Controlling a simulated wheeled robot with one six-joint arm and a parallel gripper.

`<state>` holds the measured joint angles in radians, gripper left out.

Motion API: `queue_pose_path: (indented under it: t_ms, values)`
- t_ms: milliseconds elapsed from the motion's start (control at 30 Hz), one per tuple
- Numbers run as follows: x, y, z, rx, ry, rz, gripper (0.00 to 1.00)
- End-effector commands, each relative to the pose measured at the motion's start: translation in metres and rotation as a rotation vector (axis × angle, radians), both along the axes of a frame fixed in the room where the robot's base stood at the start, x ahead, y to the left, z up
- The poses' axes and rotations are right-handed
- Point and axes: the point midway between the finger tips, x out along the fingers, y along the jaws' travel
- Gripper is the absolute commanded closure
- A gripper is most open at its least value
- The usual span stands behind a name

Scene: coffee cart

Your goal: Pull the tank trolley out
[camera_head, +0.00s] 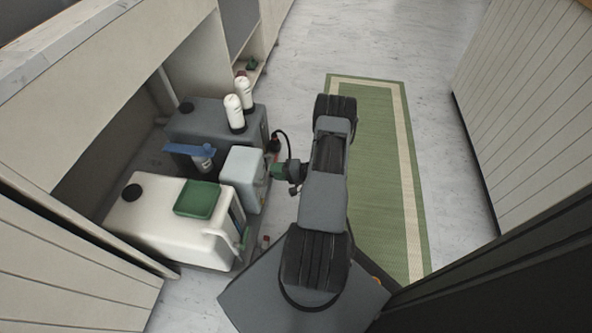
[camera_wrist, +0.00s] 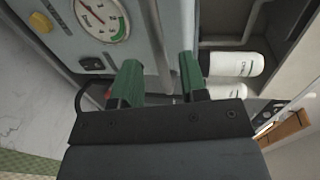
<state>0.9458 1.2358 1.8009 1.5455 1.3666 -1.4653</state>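The tank trolley's load stands in the open bay under the counter at left in the head view: a white tank (camera_head: 150,228) in front and a dark grey tank (camera_head: 195,122) behind. A light grey box (camera_head: 243,172) stands between them. In the wrist view this box (camera_wrist: 60,45) shows a round gauge (camera_wrist: 102,18) and a black switch (camera_wrist: 92,64). My gripper (camera_head: 276,171) is at the box's right side. In the wrist view its green fingers (camera_wrist: 158,78) are apart, with the box's edge behind the gap. I cannot tell whether they touch it. The trolley's base is mostly hidden.
White bottles (camera_head: 234,112) stand on the dark tank; a green tray (camera_head: 198,199) lies on the white tank. A blue piece (camera_head: 188,150) sits between the tanks. A green mat (camera_head: 375,130) covers the aisle, with a panelled wall (camera_head: 525,100) at right.

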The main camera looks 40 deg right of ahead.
Motion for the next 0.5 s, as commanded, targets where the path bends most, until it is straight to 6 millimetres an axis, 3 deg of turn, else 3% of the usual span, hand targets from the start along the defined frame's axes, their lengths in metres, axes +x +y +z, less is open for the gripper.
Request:
queue_pose_path:
  t_ms: [200, 500]
  values:
    - [-0.037, -0.028, 0.012, 0.0, 0.0, -0.005, 0.6]
    - [-0.071, -0.052, 0.019, 0.001, 0.0, -0.002, 0.6]
